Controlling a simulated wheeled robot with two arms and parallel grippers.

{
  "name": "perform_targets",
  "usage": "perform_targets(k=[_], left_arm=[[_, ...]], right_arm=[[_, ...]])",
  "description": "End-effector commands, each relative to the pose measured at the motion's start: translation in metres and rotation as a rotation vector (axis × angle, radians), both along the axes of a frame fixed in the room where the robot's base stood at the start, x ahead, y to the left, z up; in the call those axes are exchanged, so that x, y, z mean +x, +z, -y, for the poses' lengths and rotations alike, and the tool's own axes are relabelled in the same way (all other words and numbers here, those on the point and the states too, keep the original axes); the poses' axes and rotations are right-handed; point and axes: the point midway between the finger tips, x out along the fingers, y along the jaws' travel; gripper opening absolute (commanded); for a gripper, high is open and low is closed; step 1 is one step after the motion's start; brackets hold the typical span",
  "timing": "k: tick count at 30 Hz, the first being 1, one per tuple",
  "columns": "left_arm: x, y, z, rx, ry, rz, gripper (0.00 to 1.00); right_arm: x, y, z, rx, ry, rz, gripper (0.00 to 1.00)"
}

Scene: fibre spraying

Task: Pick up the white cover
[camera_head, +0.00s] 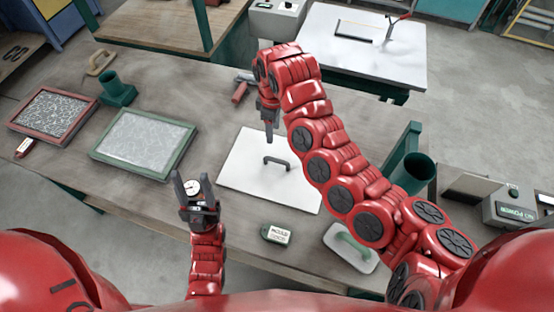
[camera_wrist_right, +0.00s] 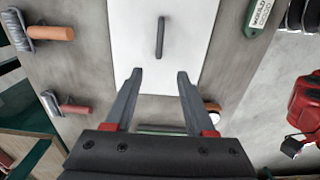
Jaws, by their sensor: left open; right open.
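The white cover (camera_head: 245,168) is a flat white panel lying on the workbench, with a dark handle (camera_head: 277,161) standing on its top. In the right wrist view the white cover (camera_wrist_right: 195,25) fills the upper middle, with its handle (camera_wrist_right: 160,37) upright in the picture. My right gripper (camera_head: 269,132) is above the cover's far edge, open and empty. In its wrist view the fingers (camera_wrist_right: 159,74) point toward the handle, apart from it. My left gripper (camera_head: 191,180) is open and empty, left of the cover near the bench's front edge.
A green-framed screen (camera_head: 145,143) and a red-framed screen (camera_head: 52,118) lie left of the cover. A roller with a red handle (camera_head: 239,93) lies behind it. A labelled green block (camera_head: 276,235) and a green-handled trowel (camera_head: 350,247) lie in front. A green holder (camera_head: 412,167) stands right.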

Motion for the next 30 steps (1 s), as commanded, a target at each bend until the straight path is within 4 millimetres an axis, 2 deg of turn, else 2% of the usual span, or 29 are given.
perform_targets(k=[5,11,14,17,19,26,30], left_arm=[[0.000,-0.014,0.000,0.000,0.000,0.000,0.50],[0.000,-0.050,0.000,0.000,0.000,0.000,0.50],[0.000,-0.057,0.000,0.000,0.000,0.000,0.50],[0.000,-0.052,0.000,0.000,0.000,0.000,0.50],[0.000,-0.056,0.000,0.000,0.000,0.000,0.50],[0.000,-0.061,0.000,0.000,0.000,0.000,0.50],[0.000,-0.074,0.000,0.000,0.000,0.000,0.50]], right_arm=[[-0.006,-0.015,0.002,-0.018,0.011,-0.020,0.55],[-0.005,-0.059,0.002,-0.015,0.009,-0.019,0.55],[-0.006,-0.079,0.002,-0.012,0.009,-0.020,0.55],[-0.006,-0.097,0.003,-0.016,0.011,-0.022,0.55],[-0.005,-0.111,0.003,-0.014,0.009,-0.017,0.55],[-0.004,-0.129,0.005,-0.014,0.008,-0.016,0.55],[-0.001,-0.151,0.010,-0.012,0.007,-0.017,0.55]])
